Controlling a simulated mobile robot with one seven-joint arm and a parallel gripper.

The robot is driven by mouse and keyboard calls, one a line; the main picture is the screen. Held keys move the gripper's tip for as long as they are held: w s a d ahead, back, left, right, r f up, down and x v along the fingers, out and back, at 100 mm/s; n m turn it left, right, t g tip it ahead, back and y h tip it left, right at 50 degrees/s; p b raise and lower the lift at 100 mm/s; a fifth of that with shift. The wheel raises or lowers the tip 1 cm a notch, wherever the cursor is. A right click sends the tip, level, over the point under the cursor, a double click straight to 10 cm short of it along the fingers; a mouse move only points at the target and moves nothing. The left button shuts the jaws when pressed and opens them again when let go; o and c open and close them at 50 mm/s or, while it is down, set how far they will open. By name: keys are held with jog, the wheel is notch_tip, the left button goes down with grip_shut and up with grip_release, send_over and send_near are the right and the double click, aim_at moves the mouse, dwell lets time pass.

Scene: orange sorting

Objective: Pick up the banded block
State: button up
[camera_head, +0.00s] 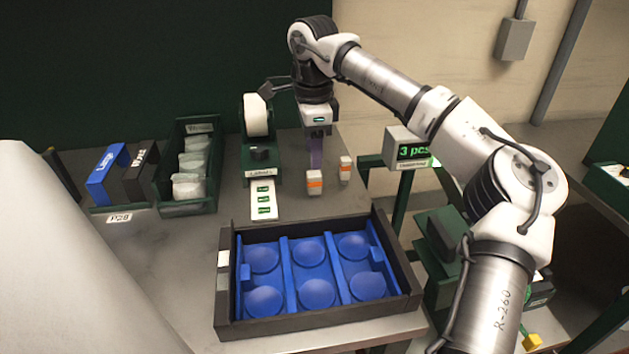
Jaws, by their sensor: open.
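Two small pale blocks with an orange band stand upright on the grey table. The nearer banded block (314,183) is in the middle of the view, behind the black tray. The other banded block (346,170) stands a little to its right and farther back. My gripper (316,160) points down just above and slightly behind the nearer block, its purplish fingers open. Whether the fingers touch or straddle that block cannot be told from this view.
A black tray (322,323) with blue round hollows stands in front, empty. A label dispenser (257,150) with a white label strip is left of my gripper. A green bin (188,209) of pouches stands farther left. A "3 pcs" display (411,149) is at right.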

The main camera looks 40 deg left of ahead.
aim_at(314, 173)
notch_tip(314, 173, down, 9)
jog(key=shift+p, duration=0.85)
jog(key=shift+c, duration=0.5)
grip_shut()
